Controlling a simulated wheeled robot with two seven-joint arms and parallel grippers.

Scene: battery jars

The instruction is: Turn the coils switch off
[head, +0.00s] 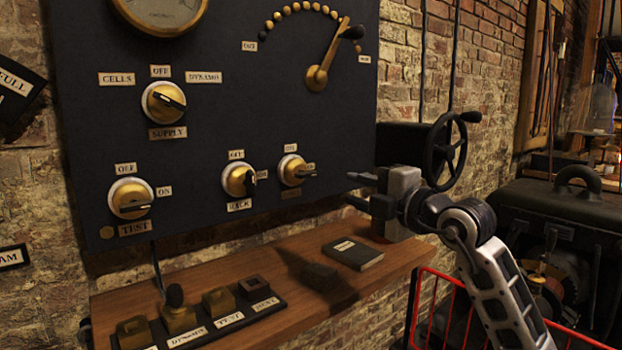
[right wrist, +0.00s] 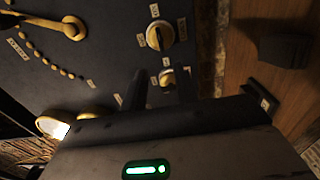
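Rotary switches with brass knobs sit on the dark panel (head: 230,120). The rightmost lower switch (head: 291,171) has its dark handle pointing right, toward a small side label; another label sits above it. The label below it is in shadow and unreadable, so I cannot confirm that it is the coils switch. My right gripper (head: 351,189) is open, to the right of this switch and apart from it in the head view. In the right wrist view, a brass knob (right wrist: 167,77) shows between the two dark fingers (right wrist: 162,88). My left gripper is not in view.
Neighbouring switches are the lower middle one (head: 238,180), the test switch (head: 131,199) and the supply switch (head: 163,103). A wooden shelf (head: 375,280) below holds a dark book-like block (head: 352,253). A black handwheel (head: 445,151) stands close behind my right gripper.

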